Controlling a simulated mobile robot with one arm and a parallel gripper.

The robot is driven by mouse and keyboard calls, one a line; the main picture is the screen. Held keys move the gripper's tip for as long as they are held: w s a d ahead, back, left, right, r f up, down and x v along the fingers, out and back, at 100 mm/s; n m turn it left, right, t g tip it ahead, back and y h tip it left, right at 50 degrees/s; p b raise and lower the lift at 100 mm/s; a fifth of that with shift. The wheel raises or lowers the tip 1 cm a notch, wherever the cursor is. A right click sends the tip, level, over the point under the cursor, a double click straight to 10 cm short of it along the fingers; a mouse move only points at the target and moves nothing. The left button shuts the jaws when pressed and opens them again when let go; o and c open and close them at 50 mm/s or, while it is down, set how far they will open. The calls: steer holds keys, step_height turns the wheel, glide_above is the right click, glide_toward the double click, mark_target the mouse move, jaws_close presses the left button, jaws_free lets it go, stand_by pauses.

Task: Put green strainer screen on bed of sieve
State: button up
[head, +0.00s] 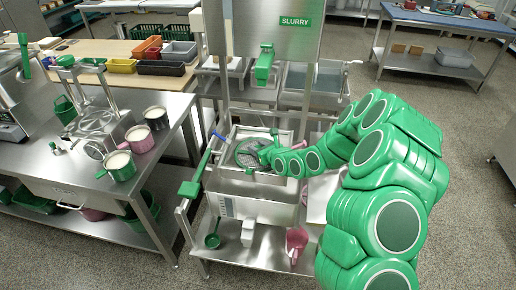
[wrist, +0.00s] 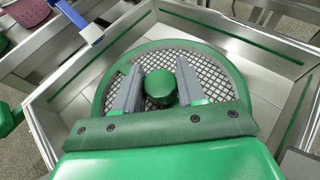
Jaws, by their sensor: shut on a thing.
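The green strainer screen is a round metal mesh with a green rim (wrist: 226,58) and a green knob (wrist: 160,88) at its centre. My gripper (wrist: 158,85) is shut on the screen, with its grey fingers on either side of the knob. The screen is over the sieve's square steel tray (wrist: 275,78), within its walls. I cannot tell whether it touches the bed. In the head view the screen (head: 243,147) shows at the tray (head: 232,172), partly hidden by my gripper (head: 265,152). The near part of the screen is hidden in the wrist view.
A blue-handled part (wrist: 92,33) stands at the tray's far left corner. A steel bench (head: 160,170) with green and pink pots is at left. A steel panel labelled SLURRY (head: 270,60) rises behind the sieve, with a green-handled valve (head: 264,65).

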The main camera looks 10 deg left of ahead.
steer(key=shift+f, duration=0.1)
steer(key=o, duration=1.1)
steer(key=shift+o, duration=0.2)
steer(key=v, duration=1.1)
steer(key=shift+w, duration=0.1)
steer(key=shift+s+d+r, duration=0.3)
steer(key=shift+s+r, duration=0.05)
steer(key=shift+s, duration=0.1)
